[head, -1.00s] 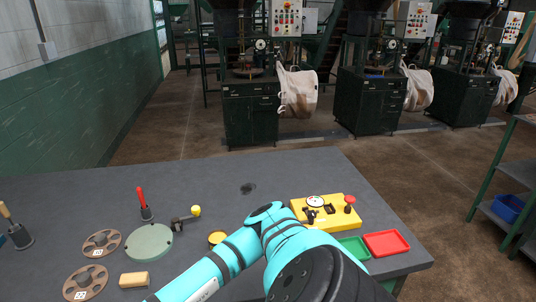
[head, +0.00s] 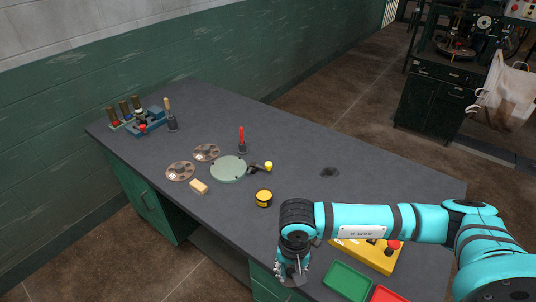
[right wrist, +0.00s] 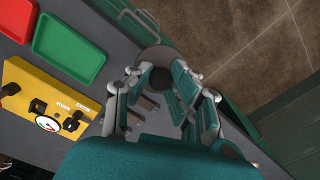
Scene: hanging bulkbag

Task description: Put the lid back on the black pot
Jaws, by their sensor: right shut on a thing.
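The small black pot (head: 264,201) stands upright on the grey table in the head view, with yellow showing at its top and no lid on it. My right gripper (head: 291,272) points down near the table's front edge, to the right of the pot and nearer to me. In the right wrist view my right gripper (right wrist: 172,76) is shut on a dark round thing (right wrist: 157,58) at its fingertips. It looks like the lid, but the fingers partly hide it. My left gripper is not in view.
A yellow control box (head: 374,258), a green tray (head: 347,282) and a red tray (head: 386,295) lie right of my right gripper. A pale green disc (head: 229,169), a tan block (head: 198,187) and brown discs (head: 180,171) lie left of the pot. The table between has free room.

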